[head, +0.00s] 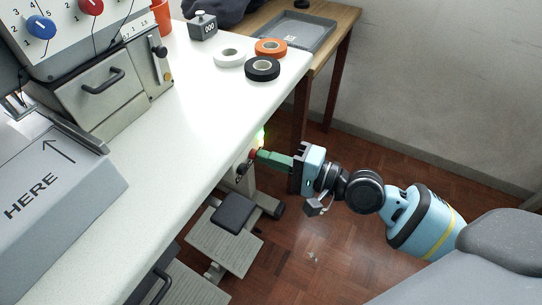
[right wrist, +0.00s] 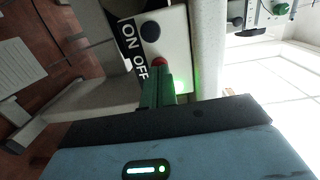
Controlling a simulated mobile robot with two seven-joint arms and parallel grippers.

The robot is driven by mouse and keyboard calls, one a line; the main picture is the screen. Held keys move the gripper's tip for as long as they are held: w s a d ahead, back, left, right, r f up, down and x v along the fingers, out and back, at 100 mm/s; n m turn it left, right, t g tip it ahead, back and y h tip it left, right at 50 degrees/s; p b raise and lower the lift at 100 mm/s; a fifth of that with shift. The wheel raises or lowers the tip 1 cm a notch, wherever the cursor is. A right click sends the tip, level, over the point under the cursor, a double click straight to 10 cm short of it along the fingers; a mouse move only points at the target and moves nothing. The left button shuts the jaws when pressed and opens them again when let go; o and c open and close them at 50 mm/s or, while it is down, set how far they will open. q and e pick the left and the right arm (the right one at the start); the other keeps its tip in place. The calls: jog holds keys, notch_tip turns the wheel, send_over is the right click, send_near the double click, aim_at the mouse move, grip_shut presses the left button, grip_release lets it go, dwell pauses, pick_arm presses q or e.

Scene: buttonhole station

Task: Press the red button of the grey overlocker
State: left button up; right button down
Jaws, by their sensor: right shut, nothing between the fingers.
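A red button (right wrist: 159,62) sits beside the word OFF on a pale switch plate (right wrist: 176,42) in the right wrist view. A dark round button (right wrist: 150,31) sits beside ON. In the head view the red button (head: 253,154) shows under the white table's edge. My right gripper (head: 263,156) is shut and empty, its green fingertips (right wrist: 157,80) at the red button. They look touching or almost touching; I cannot tell whether the button is pushed in. My left gripper is not in view.
A green light (head: 261,136) glows beside the switch. Pedals (head: 233,213) stand below. A side table (head: 345,20) holds a grey tray (head: 327,32).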

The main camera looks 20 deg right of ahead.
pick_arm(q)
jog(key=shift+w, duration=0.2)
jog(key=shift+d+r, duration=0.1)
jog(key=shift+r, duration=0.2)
pick_arm(e)
jog(key=shift+x, duration=0.8)
jog(key=shift+w+r, duration=0.1)
jog(key=shift+r, duration=0.15)
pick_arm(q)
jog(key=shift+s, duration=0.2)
